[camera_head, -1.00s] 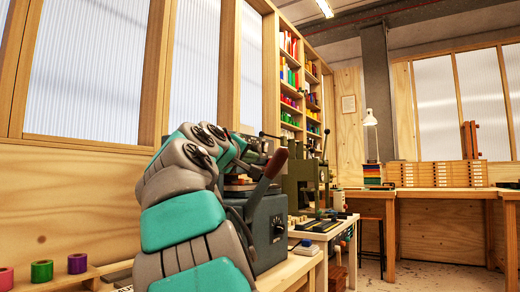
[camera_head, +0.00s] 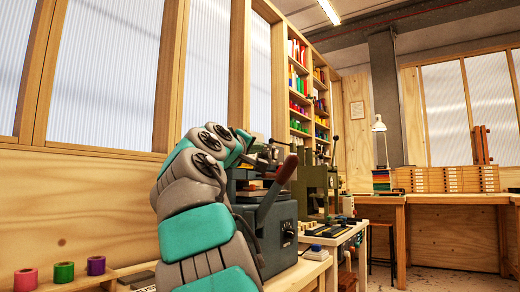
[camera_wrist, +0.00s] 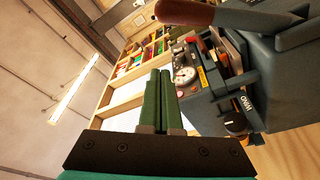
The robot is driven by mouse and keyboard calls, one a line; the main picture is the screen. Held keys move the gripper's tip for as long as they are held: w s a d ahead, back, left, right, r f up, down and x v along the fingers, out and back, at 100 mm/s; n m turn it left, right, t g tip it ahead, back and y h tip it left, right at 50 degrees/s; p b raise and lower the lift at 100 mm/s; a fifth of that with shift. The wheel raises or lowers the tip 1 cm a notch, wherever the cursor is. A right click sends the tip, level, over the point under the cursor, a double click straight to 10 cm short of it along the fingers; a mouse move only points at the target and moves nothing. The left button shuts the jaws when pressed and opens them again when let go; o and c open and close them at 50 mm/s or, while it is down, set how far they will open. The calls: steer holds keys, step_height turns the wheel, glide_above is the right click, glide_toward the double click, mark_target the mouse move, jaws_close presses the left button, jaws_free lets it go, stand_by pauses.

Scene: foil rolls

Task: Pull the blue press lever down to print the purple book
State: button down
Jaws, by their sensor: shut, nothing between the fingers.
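A dark blue-grey press (camera_head: 275,232) stands on a wooden bench in the head view, just right of my arm. Its lever has a red-brown handle (camera_head: 284,170) on a grey bar, tilted up to the right. The handle also shows at the top of the wrist view (camera_wrist: 186,12), with the press body (camera_wrist: 285,85) at the right. My gripper (camera_wrist: 158,75) is shut and empty, its green fingers together and apart from the handle in that picture. In the head view it is mostly hidden behind my arm, near the press top. I cannot make out a purple book.
Pink, green and purple rolls (camera_head: 64,272) stand on a wooden rack at lower left. A green press (camera_head: 318,180) stands behind the blue-grey one. A side table (camera_head: 340,238) with dark trays is to the right.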

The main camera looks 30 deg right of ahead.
steer(key=w+d+f+p, duration=0.1)
steer(key=w+d, duration=0.1)
steer(key=d, duration=0.8)
steer(key=shift+w, duration=0.35)
stand_by(0.3)
